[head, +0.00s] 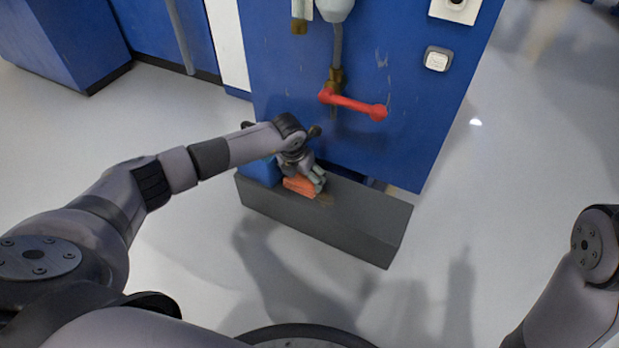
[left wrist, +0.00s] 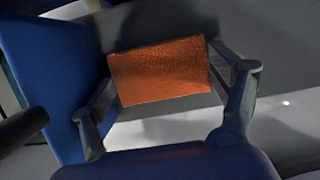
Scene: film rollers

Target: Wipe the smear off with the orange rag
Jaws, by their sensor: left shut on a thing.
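The orange rag (head: 297,187) is a small block-like piece at the grey ledge's top. In the left wrist view the rag (left wrist: 160,72) spans between the two fingers. My left gripper (head: 311,182) is shut on it, pointing down at the ledge; I cannot tell whether the rag touches the surface. A small brownish patch, seemingly the smear (head: 325,199), shows on the ledge just right of the rag; the rag and gripper may hide part of it. My right gripper is out of view; only part of my right arm shows at the right edge.
The dark grey ledge (head: 350,222) stands before a blue panel (head: 290,75). A blue block (head: 259,171) sits on the ledge close left of my gripper. A red lever (head: 352,104) sticks out above. The ledge's right part is clear.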

